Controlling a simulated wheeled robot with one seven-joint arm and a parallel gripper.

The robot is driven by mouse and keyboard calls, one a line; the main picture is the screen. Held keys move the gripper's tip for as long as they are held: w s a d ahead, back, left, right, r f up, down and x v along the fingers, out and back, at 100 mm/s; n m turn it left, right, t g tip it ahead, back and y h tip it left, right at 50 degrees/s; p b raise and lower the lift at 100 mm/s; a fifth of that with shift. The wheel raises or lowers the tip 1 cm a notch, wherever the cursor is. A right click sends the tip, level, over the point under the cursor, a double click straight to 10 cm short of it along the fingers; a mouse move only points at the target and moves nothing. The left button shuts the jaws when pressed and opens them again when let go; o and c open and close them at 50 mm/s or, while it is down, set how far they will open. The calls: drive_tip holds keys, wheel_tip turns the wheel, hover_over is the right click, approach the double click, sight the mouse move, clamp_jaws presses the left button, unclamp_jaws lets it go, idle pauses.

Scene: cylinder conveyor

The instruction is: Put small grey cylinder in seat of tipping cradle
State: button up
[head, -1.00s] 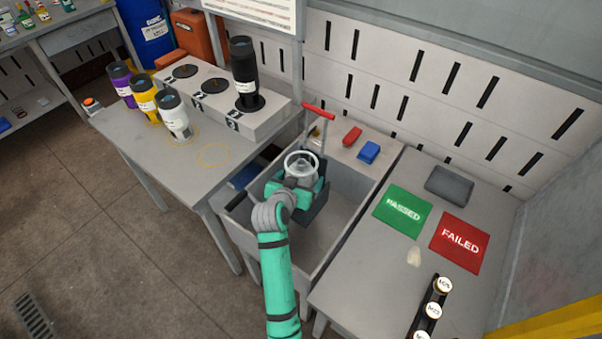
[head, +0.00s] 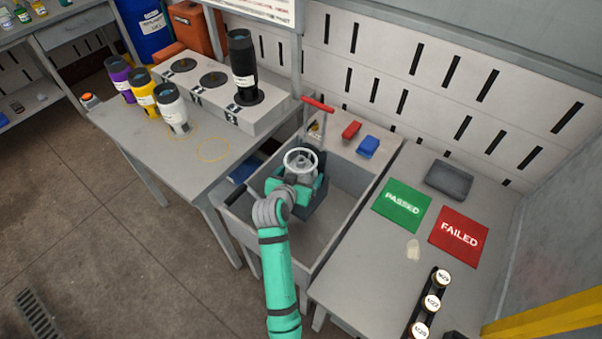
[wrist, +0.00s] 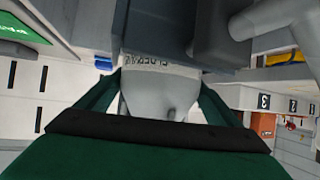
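The small grey cylinder (head: 300,172), with a pale ring around its top, stands about upright in my gripper (head: 289,194) over the grey trough. In the wrist view its grey body and label band (wrist: 160,85) lie between the two green fingers (wrist: 160,105), which close on it from both sides. The tipping cradle (head: 318,200) is the dark block around and below the cylinder, with a red-handled lever (head: 318,104) behind. The cylinder's lower end is hidden, so I cannot tell whether it rests in the seat.
Purple (head: 121,80), yellow (head: 142,90) and white (head: 172,108) bottles stand on the left table; a black one (head: 241,65) stands on the numbered block. Red (head: 351,131) and blue (head: 368,147) objects lie on the back ledge.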

drive_tip(key=shift+o, duration=1)
drive_tip(key=shift+r, duration=0.15)
drive_tip(key=v, duration=1.2)
drive_tip(key=shift+r, duration=0.45)
drive_tip(key=shift+w, duration=0.1)
